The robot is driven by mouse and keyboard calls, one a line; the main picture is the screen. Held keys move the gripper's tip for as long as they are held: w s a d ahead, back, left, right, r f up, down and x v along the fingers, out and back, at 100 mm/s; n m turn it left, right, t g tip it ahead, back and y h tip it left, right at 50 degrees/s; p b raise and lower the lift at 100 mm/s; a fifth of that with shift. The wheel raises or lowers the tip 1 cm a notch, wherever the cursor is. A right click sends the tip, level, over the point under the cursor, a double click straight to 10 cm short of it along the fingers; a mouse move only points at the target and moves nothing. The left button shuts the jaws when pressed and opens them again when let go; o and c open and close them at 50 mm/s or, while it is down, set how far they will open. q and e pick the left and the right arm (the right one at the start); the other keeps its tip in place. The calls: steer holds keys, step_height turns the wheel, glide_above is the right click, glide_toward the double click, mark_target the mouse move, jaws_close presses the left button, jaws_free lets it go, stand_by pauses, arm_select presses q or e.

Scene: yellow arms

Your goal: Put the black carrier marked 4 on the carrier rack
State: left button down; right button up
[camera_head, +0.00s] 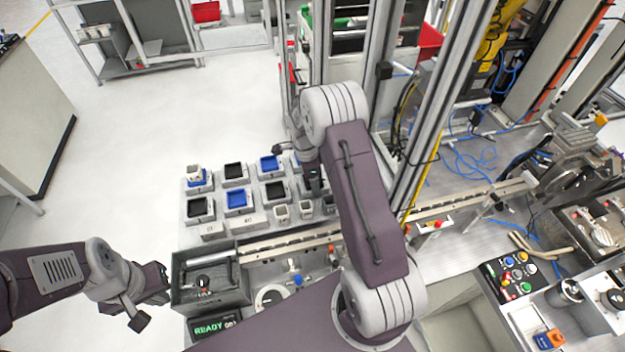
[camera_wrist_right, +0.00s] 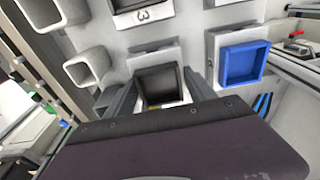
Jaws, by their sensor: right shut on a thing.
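The carrier rack (camera_head: 222,183) is a grey stand of several square seats with black and blue carriers, in the middle of the head view. My right gripper (camera_wrist_right: 160,94) is shut on a black carrier (camera_wrist_right: 157,84), a square open-topped cup between the two fingers. Any number on it is hidden. In the head view my right gripper (camera_head: 313,184) is at the rack's right side, partly hidden by my arm. I cannot tell whether the held carrier touches the rack. My left gripper (camera_head: 150,295) is at lower left, away from the rack; its finger gap is unclear.
A black carrier marked 3 (camera_wrist_right: 140,12) and a blue carrier (camera_wrist_right: 242,64) are close to the held one. A grey bin (camera_head: 210,278) stands in front of the rack. Metal posts (camera_head: 415,110) rise right of the rack. Open floor (camera_head: 130,130) lies to the left.

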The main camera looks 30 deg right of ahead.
steer(key=shift+f, duration=0.15)
steer(key=shift+w+f+b, duration=0.1)
steer(key=shift+f+b, duration=0.25)
steer(key=o, duration=1.8)
steer(key=shift+r, duration=0.1)
steer(key=shift+r+p, duration=2.6)
steer(key=shift+r, duration=0.95)
steer(key=shift+f, duration=0.1)
